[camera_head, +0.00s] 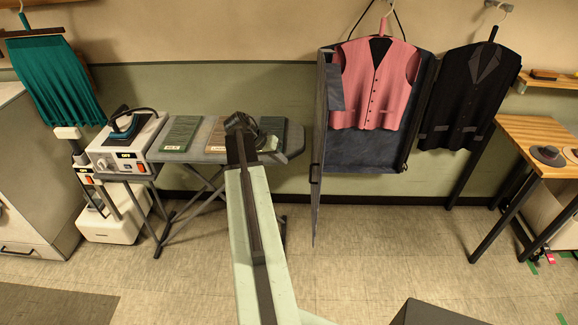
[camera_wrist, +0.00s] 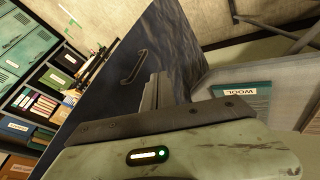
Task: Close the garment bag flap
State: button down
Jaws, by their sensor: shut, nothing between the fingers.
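The garment bag (camera_head: 375,150) hangs open on the back wall with a pink vest (camera_head: 375,85) inside it. Its dark flap (camera_head: 318,165) stands swung out on the left side, nearly edge-on in the head view, with a small handle or latch on it. In the wrist view the flap (camera_wrist: 110,90) is a large dark blue panel with a handle (camera_wrist: 133,68) beyond the fingers. My gripper (camera_head: 240,122) is left of the flap, over the ironing board in the head view. Its fingers (camera_wrist: 158,88) are shut and empty. Contact with the flap cannot be told.
An ironing board (camera_head: 200,138) with an iron station (camera_head: 125,140) and several folded cloths stands left. The floor (camera_head: 370,260) before the bag is clear.

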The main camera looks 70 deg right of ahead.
jog(key=s+d+f+b, duration=0.4)
jog(key=s+f+b, duration=0.1)
jog(key=s+f, duration=0.1)
jog(key=shift+s+d+f, duration=0.15)
jog(key=shift+s+f, duration=0.15)
jog(key=shift+s, duration=0.25)
jog(key=shift+s, duration=0.1)
